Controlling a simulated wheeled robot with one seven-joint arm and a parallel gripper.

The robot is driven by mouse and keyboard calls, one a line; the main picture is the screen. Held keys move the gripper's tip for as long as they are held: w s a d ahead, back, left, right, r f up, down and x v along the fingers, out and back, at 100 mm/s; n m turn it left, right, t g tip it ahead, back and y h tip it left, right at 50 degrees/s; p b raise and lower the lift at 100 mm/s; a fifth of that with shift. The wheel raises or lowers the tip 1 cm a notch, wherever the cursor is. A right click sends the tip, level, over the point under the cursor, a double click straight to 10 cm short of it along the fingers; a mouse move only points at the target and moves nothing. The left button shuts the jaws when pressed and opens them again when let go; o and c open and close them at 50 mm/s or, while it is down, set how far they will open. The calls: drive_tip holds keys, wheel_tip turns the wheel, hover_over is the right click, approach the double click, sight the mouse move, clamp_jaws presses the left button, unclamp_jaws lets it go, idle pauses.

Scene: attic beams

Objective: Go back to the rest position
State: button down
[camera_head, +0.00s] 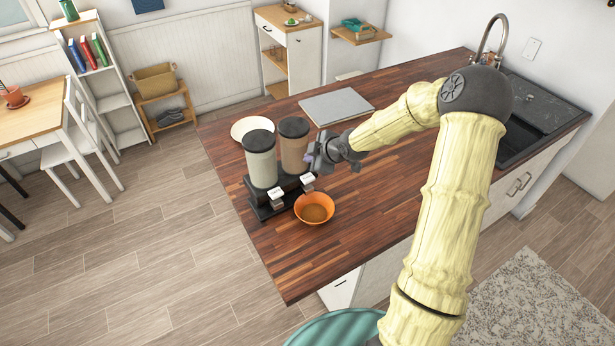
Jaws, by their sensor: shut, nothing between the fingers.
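My gripper (313,158) is at the end of my pale yellow arm, over the wooden counter (350,215). It is shut with nothing seen in it. It is close to the right side of a double dispenser (262,160), near its brown-filled container (294,148); I cannot tell whether they touch. An orange bowl (314,208) stands on the counter in front of the dispenser, below my gripper in the picture. My arm hides part of the counter.
A white plate (251,128) lies behind the dispenser, and a grey board (337,106) lies at the counter's back. A dark sink (516,143) with a tap (491,40) is at the right. A teal rounded object (335,330) is at the bottom edge. The counter's front left is clear.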

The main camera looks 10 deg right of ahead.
drive_tip(key=shift+s+a+f, duration=0.1)
drive_tip(key=shift+s, duration=0.15)
drive_tip(key=s+r+m+g+h+b, duration=0.2)
drive_tip(key=s+m+g+h+b, duration=0.2)
drive_tip(key=s+m, duration=1.1)
drive_tip(key=s+g+b, duration=0.1)
drive_tip(key=s, duration=1.2)
drive_tip(key=shift+s+a+h, duration=0.15)
drive_tip(key=shift+a+h, duration=0.1)
drive_tip(key=shift+h, duration=0.05)
idle(0.3)
